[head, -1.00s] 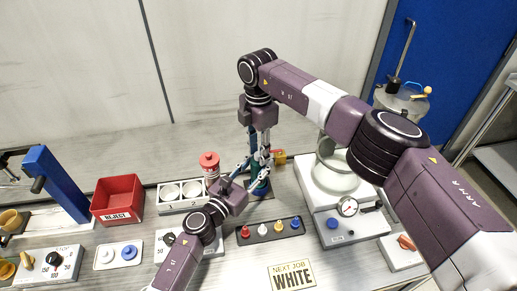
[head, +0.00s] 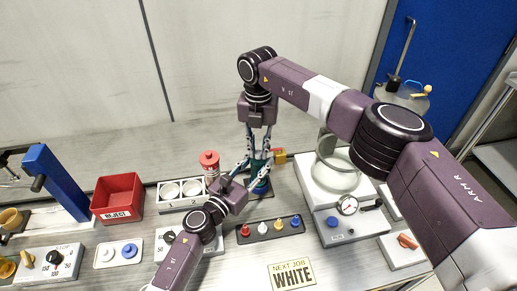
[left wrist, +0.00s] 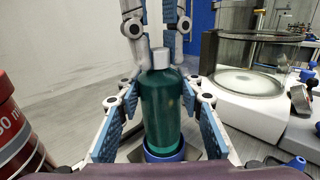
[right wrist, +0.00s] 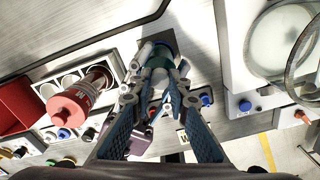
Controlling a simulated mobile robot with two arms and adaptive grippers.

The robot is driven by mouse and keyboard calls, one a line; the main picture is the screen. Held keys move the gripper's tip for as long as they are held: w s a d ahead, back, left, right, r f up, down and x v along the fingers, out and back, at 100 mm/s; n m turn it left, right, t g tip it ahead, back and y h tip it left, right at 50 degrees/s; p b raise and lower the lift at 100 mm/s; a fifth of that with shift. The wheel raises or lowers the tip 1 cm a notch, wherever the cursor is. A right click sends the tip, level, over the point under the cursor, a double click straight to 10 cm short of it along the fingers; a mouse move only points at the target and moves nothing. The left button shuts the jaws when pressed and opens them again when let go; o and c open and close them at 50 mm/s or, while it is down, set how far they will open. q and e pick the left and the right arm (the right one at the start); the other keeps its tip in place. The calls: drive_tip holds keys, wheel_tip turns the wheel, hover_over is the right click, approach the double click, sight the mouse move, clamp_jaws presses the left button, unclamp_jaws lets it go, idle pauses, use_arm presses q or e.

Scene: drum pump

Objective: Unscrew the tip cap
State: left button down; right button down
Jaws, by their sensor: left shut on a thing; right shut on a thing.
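A dark green bottle (left wrist: 160,110) with a grey-white tip cap (left wrist: 160,57) stands upright in a blue ring holder in the left wrist view. In the head view the bottle (head: 260,178) is partly hidden by my grippers. My left gripper (left wrist: 160,90) is shut on the bottle's body from the side, one blue-padded finger on each side. My right gripper (left wrist: 159,48) comes down from above and is shut on the tip cap. In the right wrist view its fingers (right wrist: 157,68) meet around the bottle's top, and the cap is mostly hidden.
A red-topped canister (head: 209,163) stands close left of the bottle. A red reject bin (head: 117,200) is further left. A strip of coloured caps (head: 270,230) and a "NEXT JOB WHITE" sign (head: 292,274) lie in front. A gauge machine with a glass chamber (head: 348,222) stands right.

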drive_tip(key=n, duration=1.3)
drive_tip(key=shift+r+n, duration=0.1)
drive_tip(key=shift+n, duration=0.3)
drive_tip(key=n, duration=1.2)
drive_tip(key=shift+n, duration=0.4)
drive_tip(key=shift+w+r, duration=0.1)
drive_tip(key=shift+r, duration=0.1)
drive_tip(key=shift+r, duration=0.9)
drive_tip(key=shift+r, duration=0.1)
